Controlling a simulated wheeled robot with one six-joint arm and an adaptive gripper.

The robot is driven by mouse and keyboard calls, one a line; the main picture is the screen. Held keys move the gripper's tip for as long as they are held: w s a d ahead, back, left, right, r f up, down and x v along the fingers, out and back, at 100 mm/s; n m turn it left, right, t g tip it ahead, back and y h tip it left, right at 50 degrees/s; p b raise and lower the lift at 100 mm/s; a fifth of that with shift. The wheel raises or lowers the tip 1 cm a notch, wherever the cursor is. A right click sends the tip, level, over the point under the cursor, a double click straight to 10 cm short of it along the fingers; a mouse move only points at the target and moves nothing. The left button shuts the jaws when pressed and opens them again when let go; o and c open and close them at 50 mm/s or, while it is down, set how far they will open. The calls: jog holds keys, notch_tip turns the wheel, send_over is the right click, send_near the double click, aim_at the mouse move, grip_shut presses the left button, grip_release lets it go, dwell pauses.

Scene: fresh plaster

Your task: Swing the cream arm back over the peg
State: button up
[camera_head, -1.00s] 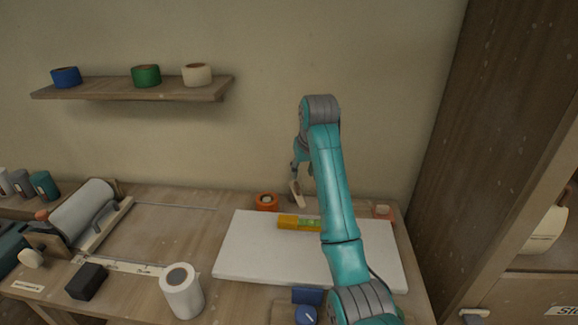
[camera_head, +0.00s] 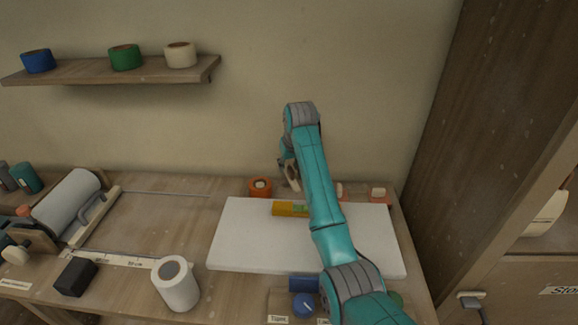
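I cannot pick out the cream arm or the peg with certainty. On the right cabinet front, a small pale latch-like piece (camera_head: 470,297) shows near the bottom edge, too small to tell its parts. My gripper (camera_head: 291,178) hangs beyond my teal arm, above the back of the bench near the wall. It is small and partly covered by my arm. A pale part shows at its tip, and I cannot tell whether that is a finger or a held thing. It is well apart from the latch-like piece.
A white board (camera_head: 240,235) with a yellow level (camera_head: 288,209) lies under my arm. An orange roll (camera_head: 260,187) stands behind it. A white roll (camera_head: 176,284), black block (camera_head: 76,277) and large grey roll (camera_head: 68,205) stand left. The tall cabinet (camera_head: 500,130) bounds the right.

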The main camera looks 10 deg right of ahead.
jog(key=shift+w+f, duration=0.1)
jog(key=shift+f, duration=0.25)
jog(key=shift+c, duration=0.2)
grip_shut()
jog(key=shift+a, duration=0.1)
